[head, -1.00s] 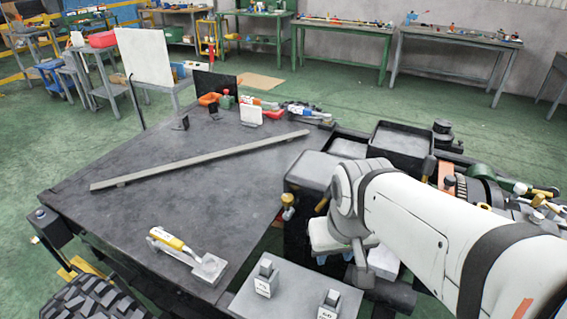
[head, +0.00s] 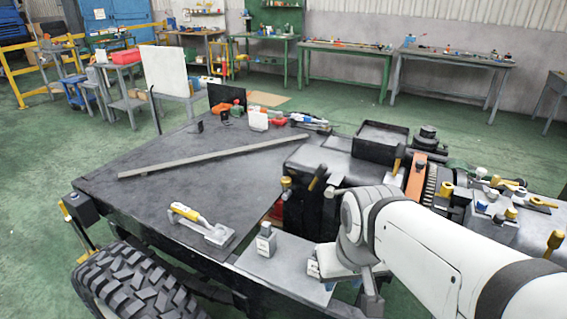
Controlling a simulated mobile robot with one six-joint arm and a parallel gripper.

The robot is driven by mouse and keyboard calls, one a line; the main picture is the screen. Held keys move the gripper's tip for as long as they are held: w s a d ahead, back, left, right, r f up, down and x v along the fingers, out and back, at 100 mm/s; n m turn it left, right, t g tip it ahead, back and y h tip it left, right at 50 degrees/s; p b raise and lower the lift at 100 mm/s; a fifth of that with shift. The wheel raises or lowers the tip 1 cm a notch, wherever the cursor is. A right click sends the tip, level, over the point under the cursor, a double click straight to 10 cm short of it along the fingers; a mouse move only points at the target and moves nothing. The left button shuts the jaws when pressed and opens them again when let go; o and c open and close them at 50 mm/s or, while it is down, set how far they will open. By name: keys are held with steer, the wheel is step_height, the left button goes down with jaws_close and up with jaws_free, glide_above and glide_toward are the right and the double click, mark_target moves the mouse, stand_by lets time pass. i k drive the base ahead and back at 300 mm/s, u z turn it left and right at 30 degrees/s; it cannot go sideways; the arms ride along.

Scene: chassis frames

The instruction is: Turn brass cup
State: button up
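Several small brass-coloured pieces show in the head view, and I cannot tell for sure which is the brass cup. One brass-coloured piece (head: 286,184) stands upright on the left side of the black engine block. Others stand on the right, such as a brass-coloured cap (head: 446,190) beside the orange ring and a brass-coloured piece (head: 553,243) at the right edge. My white arm comes in from the lower right. My gripper (head: 371,298) hangs at its end, at the lower middle, partly hidden. Its fingers are not clear, and I see nothing held.
A dark chassis deck (head: 190,190) carries a long grey bar (head: 213,153) and a yellow-handled clamp (head: 203,224). Two labelled grey blocks stand on a grey plate (head: 290,262) left of my gripper. A large tyre (head: 137,285) is at lower left.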

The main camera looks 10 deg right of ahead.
mark_target(286, 182)
steer(key=u, duration=0.15)
steer(key=i, duration=0.9)
steer(key=z, duration=0.05)
